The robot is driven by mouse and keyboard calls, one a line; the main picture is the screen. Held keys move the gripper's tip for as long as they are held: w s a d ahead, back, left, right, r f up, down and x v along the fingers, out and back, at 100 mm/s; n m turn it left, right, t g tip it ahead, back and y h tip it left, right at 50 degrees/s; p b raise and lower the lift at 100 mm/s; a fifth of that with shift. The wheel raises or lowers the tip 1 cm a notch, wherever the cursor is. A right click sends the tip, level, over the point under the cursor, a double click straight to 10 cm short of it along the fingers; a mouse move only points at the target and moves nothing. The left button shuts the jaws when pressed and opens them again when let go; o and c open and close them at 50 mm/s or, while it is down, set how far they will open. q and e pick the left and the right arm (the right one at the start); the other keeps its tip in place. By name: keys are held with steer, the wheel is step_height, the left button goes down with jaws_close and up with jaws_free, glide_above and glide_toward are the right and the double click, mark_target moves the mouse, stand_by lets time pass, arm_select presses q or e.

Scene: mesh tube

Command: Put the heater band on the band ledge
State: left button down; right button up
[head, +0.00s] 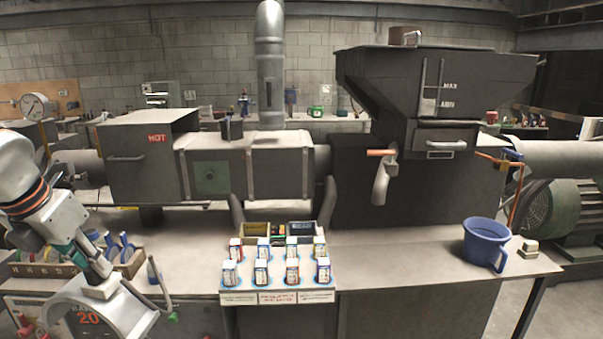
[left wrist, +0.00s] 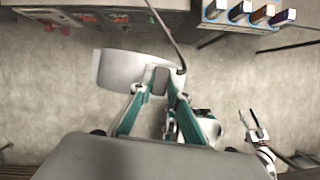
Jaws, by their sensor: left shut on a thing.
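The heater band, a pale grey curved metal strip (head: 142,309) with a thin dark lead, is at the lower left of the head view, in front of the bench. My left gripper (head: 100,286) is shut on its upper edge. In the left wrist view, the teal fingers (left wrist: 158,92) close on the band (left wrist: 112,68). The band hangs in the air, apart from the bench. I cannot tell which surface is the band ledge.
A rack of several boxed cartridges (head: 277,296) stands at the bench's front middle. A tool bin (head: 40,270) is behind my left gripper. The grey barrel housing (head: 225,172) runs behind. A blue bucket (head: 485,243) stands at the right. The bench between rack and bucket is clear.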

mark_target(141, 301)
arm_select(q)
steer(key=shift+d+f+m+h, duration=0.4)
steer(key=shift+f+m, duration=0.05)
steer(key=shift+m, duration=0.45)
steer(key=s+d+f+m+g, duration=0.1)
steer(key=d+f+m+g, duration=0.2)
steer(key=m, duration=0.8)
steer(key=s+d+f+m+g, duration=0.1)
steer(key=d+f+m+g, duration=0.2)
steer(key=d+f+m, duration=0.4)
steer(key=d+f+m+g+y, duration=0.1)
steer(key=d+f+m, duration=0.4)
steer(key=m, duration=1)
steer(key=shift+s+m+g, duration=0.3)
steer(key=shift+s+g, duration=0.1)
steer(key=shift+g, duration=0.5)
arm_select(e)
steer(key=shift+s+a, duration=0.1)
steer(key=shift+a, duration=0.1)
arm_select(q)
steer(key=shift+d, duration=0.1)
arm_select(e)
steer(key=shift+d, duration=0.25)
steer(key=c, duration=0.5)
steer(key=shift+o, duration=0.2)
steer(key=shift+a, duration=0.1)
